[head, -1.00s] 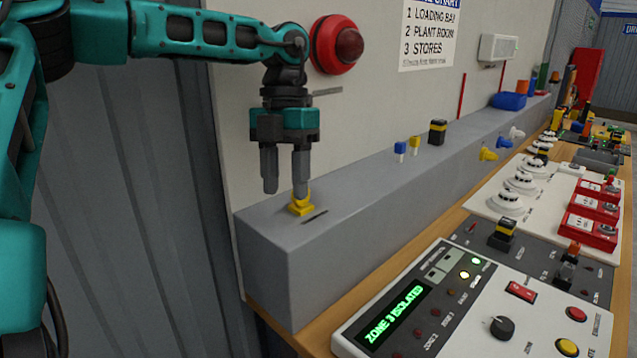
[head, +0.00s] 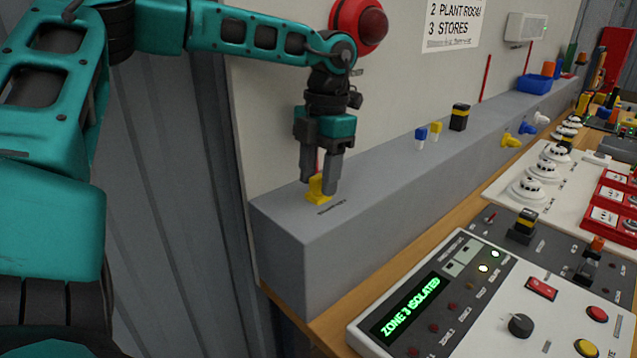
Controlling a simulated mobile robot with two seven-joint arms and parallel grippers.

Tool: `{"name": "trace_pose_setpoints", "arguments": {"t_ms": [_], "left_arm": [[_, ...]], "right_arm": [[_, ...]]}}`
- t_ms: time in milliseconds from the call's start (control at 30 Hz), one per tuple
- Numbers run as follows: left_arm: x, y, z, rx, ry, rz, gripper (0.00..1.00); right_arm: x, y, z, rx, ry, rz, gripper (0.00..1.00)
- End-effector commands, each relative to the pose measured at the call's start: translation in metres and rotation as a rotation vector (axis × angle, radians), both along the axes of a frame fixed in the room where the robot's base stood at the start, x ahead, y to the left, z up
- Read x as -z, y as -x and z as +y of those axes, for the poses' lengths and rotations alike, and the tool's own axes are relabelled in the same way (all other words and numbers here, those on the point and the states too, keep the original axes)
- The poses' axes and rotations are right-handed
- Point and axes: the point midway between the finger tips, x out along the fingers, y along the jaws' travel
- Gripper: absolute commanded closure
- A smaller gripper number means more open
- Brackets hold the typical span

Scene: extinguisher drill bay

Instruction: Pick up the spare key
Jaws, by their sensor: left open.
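A small yellow piece (head: 317,192), which looks like the spare key or its holder, stands on the near left end of the grey ledge (head: 385,180). A thin reddish part shows above it between the fingers. A dark label lies on the ledge just in front; its text is too small to read. My left gripper (head: 319,187) points down with its fingers open, one on each side of the piece's upper part. The fingers partly hide it, and I cannot tell whether they touch it. My right gripper is not in view.
The ledge runs along the wall under a red beacon (head: 360,24). Blue (head: 421,138) and yellow (head: 436,131) small items and a black-and-yellow block (head: 459,117) stand further along it. A panel (head: 450,310) reading "ZONE 3 ISOLATED" lies on the bench to the right.

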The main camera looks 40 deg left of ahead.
Motion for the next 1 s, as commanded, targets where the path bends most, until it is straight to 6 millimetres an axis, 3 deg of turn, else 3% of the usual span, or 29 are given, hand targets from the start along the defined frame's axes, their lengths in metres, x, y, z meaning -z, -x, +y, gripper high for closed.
{"name": "trace_pose_setpoints", "arguments": {"t_ms": [233,700,1000], "left_arm": [[0.0012,0.0002,-0.0001,0.000,0.000,-0.001,0.55],[0.0010,0.0001,-0.0001,-0.001,0.000,0.000,1.00],[0.0012,0.0003,-0.0001,-0.001,0.000,0.000,1.00]], "right_arm": [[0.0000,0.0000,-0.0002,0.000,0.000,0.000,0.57],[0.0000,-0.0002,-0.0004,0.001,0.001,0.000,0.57],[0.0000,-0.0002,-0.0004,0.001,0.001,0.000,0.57]]}}
